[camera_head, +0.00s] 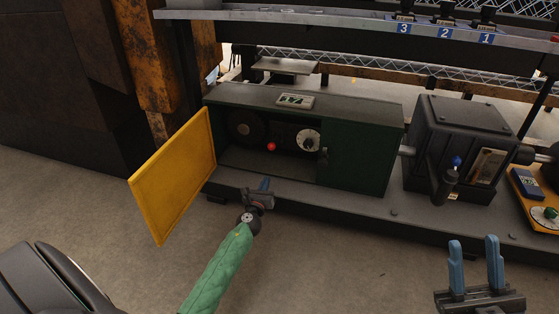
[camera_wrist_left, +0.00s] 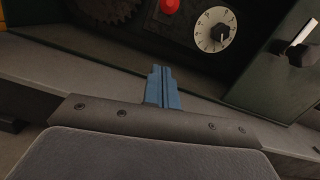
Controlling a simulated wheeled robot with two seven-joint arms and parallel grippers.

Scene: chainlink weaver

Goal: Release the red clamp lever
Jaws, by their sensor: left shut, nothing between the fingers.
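A small red knob (camera_head: 271,146) sits inside the open green cabinet (camera_head: 360,155). It also shows at the top edge of the left wrist view (camera_wrist_left: 169,5). It is the only red part near my grippers; I cannot tell whether it belongs to a clamp lever. My left gripper (camera_head: 264,185) is shut and empty, in front of the cabinet's lower front edge and below the knob. Its blue fingers (camera_wrist_left: 160,75) are together and apart from the knob. My right gripper (camera_head: 476,263) is open and empty at the lower right.
A white numbered dial (camera_head: 308,140) is right of the knob, and a dark gear (camera_head: 245,128) is left of it. A yellow door (camera_head: 175,176) stands swung open at the left. A dark machine box (camera_head: 462,135) with a blue-tipped handle (camera_head: 456,162) stands at the right.

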